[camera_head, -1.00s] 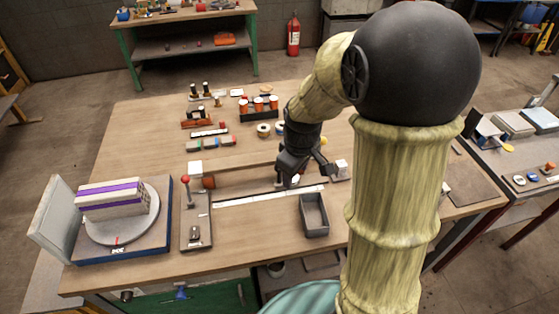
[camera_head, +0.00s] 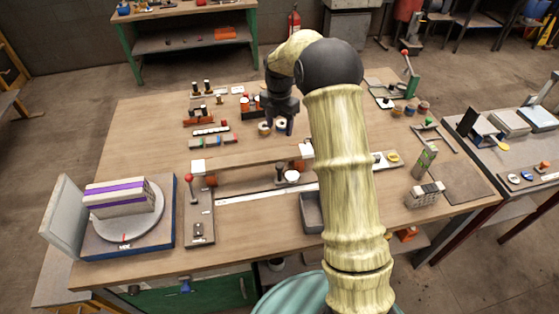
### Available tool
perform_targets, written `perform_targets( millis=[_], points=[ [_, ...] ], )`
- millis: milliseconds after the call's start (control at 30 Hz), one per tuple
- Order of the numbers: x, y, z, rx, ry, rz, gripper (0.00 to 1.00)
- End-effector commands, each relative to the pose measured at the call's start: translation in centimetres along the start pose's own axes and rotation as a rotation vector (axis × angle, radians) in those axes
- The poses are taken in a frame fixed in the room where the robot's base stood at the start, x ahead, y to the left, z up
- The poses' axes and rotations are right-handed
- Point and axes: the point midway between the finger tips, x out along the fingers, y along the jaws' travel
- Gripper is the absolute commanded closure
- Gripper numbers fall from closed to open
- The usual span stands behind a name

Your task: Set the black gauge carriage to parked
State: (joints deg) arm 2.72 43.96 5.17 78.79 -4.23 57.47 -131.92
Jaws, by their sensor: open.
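A long gauge with a white scale strip (camera_head: 245,196) lies across the middle of the bench. My gripper (camera_head: 282,128) is open and points down behind the gauge, near two small round rolls, apart from the carriage. My arm hides part of the gauge's right side. I cannot make out a parked mark.
A lever plate with a red knob (camera_head: 189,178) stands at the gauge's left end. A grey tray (camera_head: 311,212) lies in front, partly behind my arm. A turntable (camera_head: 124,222) with a purple-striped block is at left. The bench front between lever plate and tray is clear.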

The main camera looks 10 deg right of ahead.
Motion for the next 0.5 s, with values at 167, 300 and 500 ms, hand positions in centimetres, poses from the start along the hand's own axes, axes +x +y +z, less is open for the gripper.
perform_targets(
  millis=[167, 300, 500],
  points=[
    [0.0, 0.0, 0.0, 0.001, 0.000, 0.000, 0.48],
    [0.2, 0.0, 0.0, 0.002, 0.000, 0.000, 0.48],
    [1.8, -0.1, 0.0, 0.003, 0.002, -0.003, 0.48]
  ],
)
